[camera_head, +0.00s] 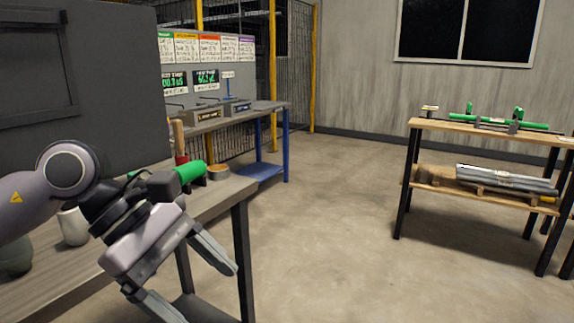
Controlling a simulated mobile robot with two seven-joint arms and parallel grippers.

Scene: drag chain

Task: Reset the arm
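My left arm (30,203) comes in from the left edge, and its wrist hangs over the front of the near workbench (225,184). My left gripper (208,294) points down and to the right, beyond the bench's front edge. Its two fingers are spread apart, with nothing between them. The tip of the lower finger is close to the bottom edge of the picture. My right arm and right gripper are not in view.
A green-handled tool (188,172), a brass-coloured round dish (219,172) and a pale cup (73,227) are on the near bench close to my wrist. A wooden shelf (445,127) stands at the right. The concrete floor (315,220) between is clear.

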